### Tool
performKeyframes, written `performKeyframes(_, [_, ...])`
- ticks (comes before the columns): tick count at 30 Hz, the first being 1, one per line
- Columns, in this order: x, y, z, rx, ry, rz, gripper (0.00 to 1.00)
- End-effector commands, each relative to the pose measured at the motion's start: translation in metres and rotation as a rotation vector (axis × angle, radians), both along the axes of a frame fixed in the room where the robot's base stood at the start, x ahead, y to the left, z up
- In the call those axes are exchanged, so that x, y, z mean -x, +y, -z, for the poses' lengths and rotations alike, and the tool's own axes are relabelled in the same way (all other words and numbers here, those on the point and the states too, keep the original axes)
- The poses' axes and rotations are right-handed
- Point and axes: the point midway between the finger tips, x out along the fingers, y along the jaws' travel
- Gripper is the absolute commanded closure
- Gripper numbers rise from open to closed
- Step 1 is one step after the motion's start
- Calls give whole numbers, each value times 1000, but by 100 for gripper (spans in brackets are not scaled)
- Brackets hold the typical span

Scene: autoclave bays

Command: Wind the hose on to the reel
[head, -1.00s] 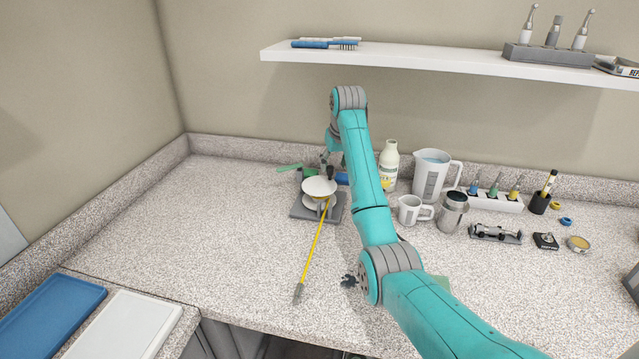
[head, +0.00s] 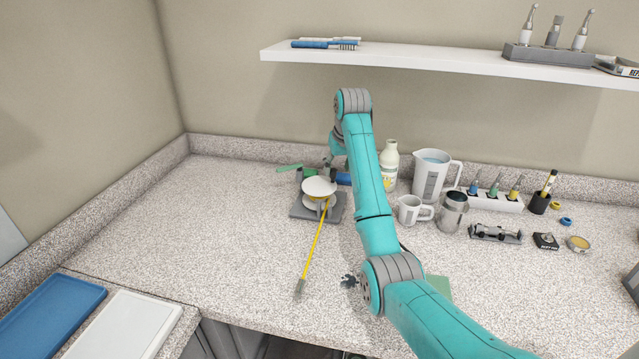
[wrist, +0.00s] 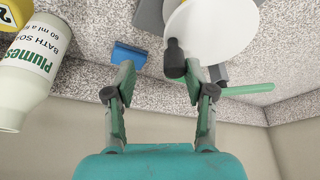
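The reel is a white disc (head: 318,187) on a grey base (head: 302,213). The yellow hose (head: 316,240) runs from the reel toward the counter's front, ending in a grey tip (head: 299,290) on the counter. In the wrist view the white disc (wrist: 225,28) fills the upper right, with a dark crank knob (wrist: 175,58) at its edge. My gripper (wrist: 160,72) is open. The knob shows between its fingertips, nearer the right finger; I cannot tell whether they touch. In the head view my gripper (head: 328,163) is at the reel's far side, partly hidden.
A green piece (head: 289,168) and a blue block (head: 343,178) lie close to the reel. A white bottle (head: 389,170), a pitcher (head: 431,176) and a mug (head: 411,210) stand to the right. A shelf (head: 420,60) hangs above.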

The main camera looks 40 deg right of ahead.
Motion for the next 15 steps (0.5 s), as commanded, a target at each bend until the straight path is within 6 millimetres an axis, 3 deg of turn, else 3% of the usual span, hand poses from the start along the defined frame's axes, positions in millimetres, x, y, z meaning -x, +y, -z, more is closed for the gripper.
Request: performKeyframes(15, [8,4,0,0,0,0,46])
